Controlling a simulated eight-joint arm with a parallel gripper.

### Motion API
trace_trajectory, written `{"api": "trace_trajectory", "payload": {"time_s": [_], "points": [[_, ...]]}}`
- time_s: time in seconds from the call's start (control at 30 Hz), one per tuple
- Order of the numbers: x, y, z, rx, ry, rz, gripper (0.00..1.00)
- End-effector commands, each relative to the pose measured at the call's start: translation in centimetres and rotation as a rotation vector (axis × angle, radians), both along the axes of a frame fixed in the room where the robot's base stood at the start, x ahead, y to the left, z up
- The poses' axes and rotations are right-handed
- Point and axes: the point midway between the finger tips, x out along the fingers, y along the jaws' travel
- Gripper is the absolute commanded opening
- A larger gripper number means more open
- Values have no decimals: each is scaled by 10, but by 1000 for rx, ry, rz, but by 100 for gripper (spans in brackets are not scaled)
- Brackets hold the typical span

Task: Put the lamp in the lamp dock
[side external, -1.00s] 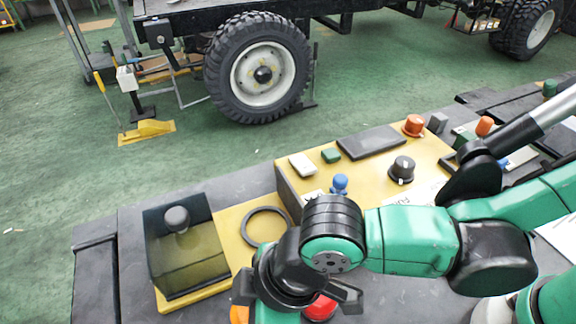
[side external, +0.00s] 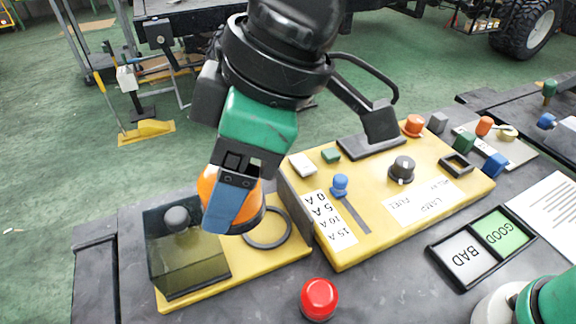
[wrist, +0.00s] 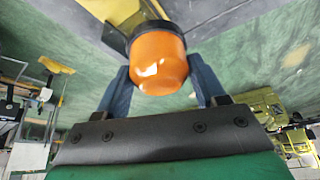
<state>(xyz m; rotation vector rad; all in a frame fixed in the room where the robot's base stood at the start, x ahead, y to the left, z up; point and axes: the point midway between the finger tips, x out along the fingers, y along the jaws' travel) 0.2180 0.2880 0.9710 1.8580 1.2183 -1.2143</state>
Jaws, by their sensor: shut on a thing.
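The lamp is an orange dome with a black base (side external: 207,184). My gripper (side external: 234,203) is shut on it, with a blue finger on either side; in the wrist view the lamp (wrist: 160,62) sits between both fingers. In the side view the near finger covers the lamp's middle. A dark ring (side external: 289,229), which looks like the lamp dock, lies on the yellow plate. The lamp overlaps the ring's upper left in the side view and seems held above the plate; the exact gap cannot be told.
A smoky clear box (side external: 185,262) over a dark knob stands just left of the ring. A raised yellow panel (side external: 400,215) with a blue slider (side external: 340,184) and knobs rises to the right. A red button (side external: 319,297) stands in front, with bare dark table around it.

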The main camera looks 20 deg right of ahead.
Motion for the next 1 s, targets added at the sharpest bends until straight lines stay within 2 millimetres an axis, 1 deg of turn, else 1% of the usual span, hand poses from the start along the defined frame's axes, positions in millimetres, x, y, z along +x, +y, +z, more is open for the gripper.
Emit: {"api": "trace_trajectory", "payload": {"time_s": [0.03, 0.1, 0.2, 0.3, 0.37, 0.47, 0.9, 1.0], "points": [[19, -8, 3, -1, 1, -19, 8], [42, -19, 6, 0, 1, -27, 8], [68, -35, 9, 3, 1, -35, 8], [85, -47, 11, 6, -2, -38, 8], [90, -51, 9, 7, -3, -38, 8], [93, -53, -4, 9, -3, -37, 8], [92, -53, -107, 8, -3, -36, 8], [92, -52, -128, 8, -3, -36, 8]]}}
